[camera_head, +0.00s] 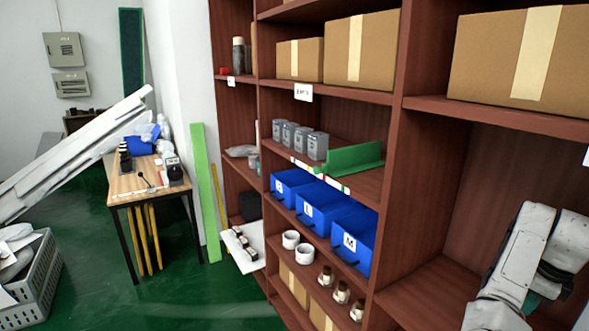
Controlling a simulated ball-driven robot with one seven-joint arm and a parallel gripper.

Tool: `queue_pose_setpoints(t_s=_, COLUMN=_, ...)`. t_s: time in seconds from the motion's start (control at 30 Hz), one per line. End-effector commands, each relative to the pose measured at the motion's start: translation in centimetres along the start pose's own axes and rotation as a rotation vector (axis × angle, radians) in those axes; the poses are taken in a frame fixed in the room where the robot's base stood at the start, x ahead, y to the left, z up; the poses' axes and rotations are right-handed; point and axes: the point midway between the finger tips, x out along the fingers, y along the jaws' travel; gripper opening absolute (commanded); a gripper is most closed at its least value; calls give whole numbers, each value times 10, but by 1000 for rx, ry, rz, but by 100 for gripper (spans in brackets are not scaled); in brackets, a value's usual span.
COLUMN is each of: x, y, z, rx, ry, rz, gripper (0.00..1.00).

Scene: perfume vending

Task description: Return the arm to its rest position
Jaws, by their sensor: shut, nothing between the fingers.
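My arm shows at the lower right, in front of the brown shelf (485,172). Its white links are folded, with a bend near the top and dark parts on the right side. I make out no gripper fingers, so what they are doing is hidden from this view. Nothing held by the arm can be seen.
The shelf holds cardboard boxes (515,60), grey containers (317,146), blue bins (352,242) and white cups (304,254). A small wooden table (140,185) and a grey crate (38,285) stand at left.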

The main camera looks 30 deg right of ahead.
Motion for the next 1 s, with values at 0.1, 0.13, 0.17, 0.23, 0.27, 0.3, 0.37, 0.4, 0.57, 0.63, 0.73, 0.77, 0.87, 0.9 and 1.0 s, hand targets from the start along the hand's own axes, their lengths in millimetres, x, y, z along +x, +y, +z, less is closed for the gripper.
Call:
queue_pose_setpoints(t_s=0.1, x=22, y=25, z=6, rx=-271, ry=69, rz=-68, gripper=0)
queue_pose_setpoints(t_s=0.13, x=27, y=31, z=9, rx=-344, ry=83, rz=-85, gripper=0)
queue_pose_setpoints(t_s=0.17, x=30, y=38, z=13, rx=-420, ry=98, rz=-102, gripper=0)
queue_pose_setpoints(t_s=0.23, x=39, y=54, z=22, rx=-602, ry=130, rz=-136, gripper=0)
queue_pose_setpoints(t_s=0.27, x=42, y=62, z=26, rx=-682, ry=141, rz=-151, gripper=0)
queue_pose_setpoints(t_s=0.3, x=46, y=73, z=33, rx=-790, ry=156, rz=-168, gripper=0)
queue_pose_setpoints(t_s=0.37, x=53, y=92, z=43, rx=-956, ry=176, rz=-193, gripper=0)
queue_pose_setpoints(t_s=0.4, x=57, y=105, z=50, rx=-1068, ry=187, rz=-208, gripper=0)
queue_pose_setpoints(t_s=0.57, x=72, y=170, z=77, rx=-1529, ry=208, rz=-262, gripper=0)
queue_pose_setpoints(t_s=0.63, x=77, y=204, z=87, rx=-1734, ry=204, rz=-284, gripper=0)
queue_pose_setpoints(t_s=0.73, x=83, y=256, z=97, rx=-2020, ry=182, rz=-319, gripper=0)
queue_pose_setpoints(t_s=0.77, x=84, y=272, z=99, rx=-2101, ry=171, rz=-329, gripper=0)
queue_pose_setpoints(t_s=0.87, x=85, y=321, z=102, rx=-2343, ry=129, rz=-367, gripper=0)
queue_pose_setpoints(t_s=0.9, x=85, y=340, z=102, rx=-2430, ry=108, rz=-381, gripper=0)
queue_pose_setpoints(t_s=1.0, x=83, y=383, z=99, rx=-2624, ry=50, rz=-423, gripper=0)
